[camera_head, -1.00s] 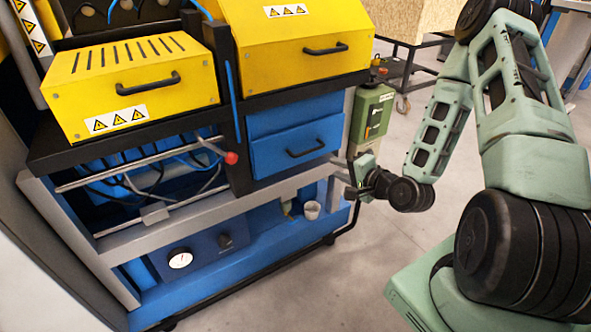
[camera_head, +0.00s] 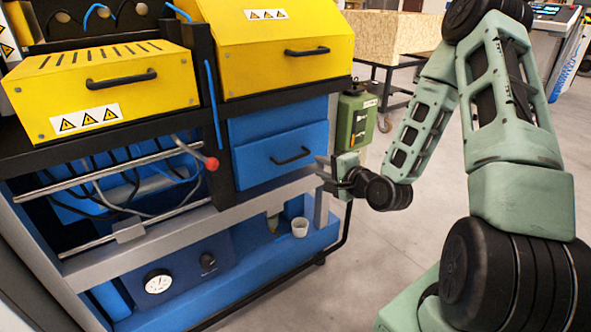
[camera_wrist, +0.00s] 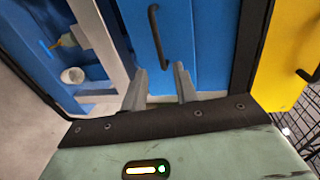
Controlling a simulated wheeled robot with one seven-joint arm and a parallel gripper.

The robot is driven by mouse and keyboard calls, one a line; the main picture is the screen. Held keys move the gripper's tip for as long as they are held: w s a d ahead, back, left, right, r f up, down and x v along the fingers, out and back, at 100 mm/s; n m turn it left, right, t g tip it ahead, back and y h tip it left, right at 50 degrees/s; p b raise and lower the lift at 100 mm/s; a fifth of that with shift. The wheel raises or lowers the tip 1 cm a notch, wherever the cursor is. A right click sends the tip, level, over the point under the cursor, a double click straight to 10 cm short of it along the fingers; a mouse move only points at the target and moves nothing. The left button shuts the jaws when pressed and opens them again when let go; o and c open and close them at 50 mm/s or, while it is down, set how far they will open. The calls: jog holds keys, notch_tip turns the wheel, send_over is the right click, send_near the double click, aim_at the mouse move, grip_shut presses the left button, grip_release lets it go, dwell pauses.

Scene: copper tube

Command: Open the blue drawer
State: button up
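The blue drawer (camera_head: 262,160) sits under the right yellow cover of the machine and looks closed. Its black bar handle (camera_head: 291,156) is on its front. My gripper (camera_head: 321,172) is to the right of the drawer front, a little lower than the handle. In the wrist view my gripper (camera_wrist: 161,86) has its two grey fingers apart with nothing between them. The blue drawer front (camera_wrist: 205,40) fills the middle of that view. The handle (camera_wrist: 156,38) lies beyond the fingertips, between their lines, apart from them.
Yellow covers with handles (camera_head: 280,50) stand above the drawer. A red knob (camera_head: 211,163) on a rod sticks out to the left. A white cup (camera_head: 299,227) stands on the lower blue shelf. A green box (camera_head: 354,120) is behind my gripper. Open floor lies in front.

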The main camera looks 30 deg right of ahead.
aim_at(295, 158)
jog(key=shift+w+a+f+b, duration=0.3)
jog(key=shift+f+b, duration=0.2)
jog(key=shift+b, duration=1.7)
jog(key=b+x, duration=0.1)
jog(key=x, duration=0.2)
jog(key=b+x, duration=0.1)
jog(key=x, duration=0.3)
jog(key=b+x, duration=0.1)
jog(key=x, duration=0.3)
jog(key=shift+w+d+r, duration=0.1)
jog(key=shift+w+r, duration=0.2)
grip_shut()
